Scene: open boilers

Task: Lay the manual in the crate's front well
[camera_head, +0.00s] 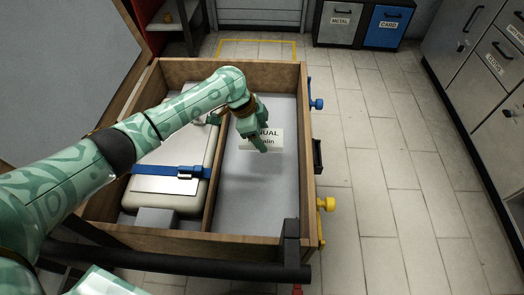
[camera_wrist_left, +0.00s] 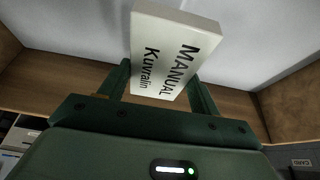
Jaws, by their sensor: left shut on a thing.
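The manual (camera_head: 275,139) is a small, thick white block with black lettering. My left gripper (camera_head: 259,127) is shut on it, over the right-hand well of the wooden crate (camera_head: 304,165). In the left wrist view, the manual (camera_wrist_left: 172,52) sits between the two green fingers, its printed face toward the camera. Grey well floor (camera_head: 255,195) shows around it; I cannot tell whether the manual touches that floor. The gripper hides part of the manual in the head view. My right gripper is out of view.
A wooden divider (camera_head: 213,185) splits the crate. A pale case (camera_head: 160,197) with a blue strap fills much of the left well. A black bar (camera_head: 180,262) crosses the near side. Blue and yellow knobs (camera_head: 327,204) stick out at right. Tiled floor beyond is clear.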

